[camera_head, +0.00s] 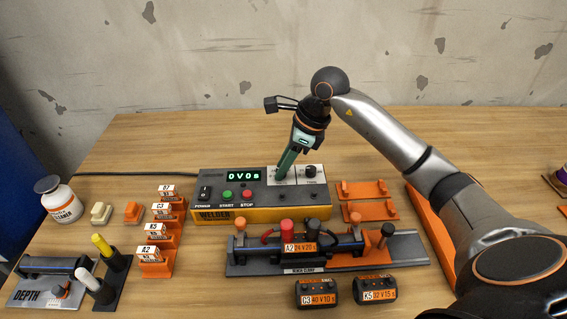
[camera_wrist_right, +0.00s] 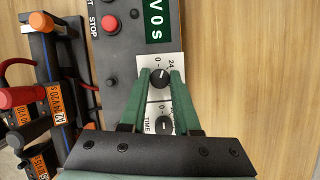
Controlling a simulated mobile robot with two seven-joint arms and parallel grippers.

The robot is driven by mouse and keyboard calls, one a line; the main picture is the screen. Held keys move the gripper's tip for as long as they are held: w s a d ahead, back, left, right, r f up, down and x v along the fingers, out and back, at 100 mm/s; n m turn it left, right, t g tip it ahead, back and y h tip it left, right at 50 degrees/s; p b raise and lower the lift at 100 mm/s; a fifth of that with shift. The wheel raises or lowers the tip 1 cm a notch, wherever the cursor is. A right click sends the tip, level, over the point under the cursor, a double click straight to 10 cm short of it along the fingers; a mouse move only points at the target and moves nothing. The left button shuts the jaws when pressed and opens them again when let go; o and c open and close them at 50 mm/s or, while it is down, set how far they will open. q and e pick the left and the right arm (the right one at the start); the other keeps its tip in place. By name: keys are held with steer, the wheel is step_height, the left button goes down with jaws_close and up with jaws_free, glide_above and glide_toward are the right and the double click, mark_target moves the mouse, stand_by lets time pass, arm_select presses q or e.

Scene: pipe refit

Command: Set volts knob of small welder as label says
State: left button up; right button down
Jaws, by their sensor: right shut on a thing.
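The small welder (camera_head: 262,204) is a grey and orange box on the table, with a green display (camera_head: 243,176) that reads 0V0s. Its volts knob (camera_wrist_right: 160,78) is black and sits on a white plate, between the green fingers in the right wrist view. My right gripper (camera_head: 282,171) points down at the panel and is shut on this knob; the fingers hide the knob in the head view. The time knob (camera_head: 311,171) is beside it and free. The label A2 24V20s (camera_head: 300,247) is on the clamped pipe in front of the welder. My left gripper is not in view.
The bench clamp (camera_head: 400,250) with the pipe is just in front of the welder. Loose fittings C3 (camera_head: 316,292) and K5 (camera_head: 376,289) lie nearer. Orange label holders (camera_head: 156,262) stand left, orange brackets (camera_head: 368,188) right. Red and green buttons are close to the fingers' left.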

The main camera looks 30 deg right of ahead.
steer(key=shift+m+t+h, duration=0.5)
steer(key=shift+m+h, duration=0.2)
steer(key=shift+m, duration=1.5)
steer(key=c, duration=0.6)
jaws_free()
steer(key=shift+p+v, duration=0.65)
steer(key=shift+v, duration=5.7)
steer(key=shift+a, duration=0.1)
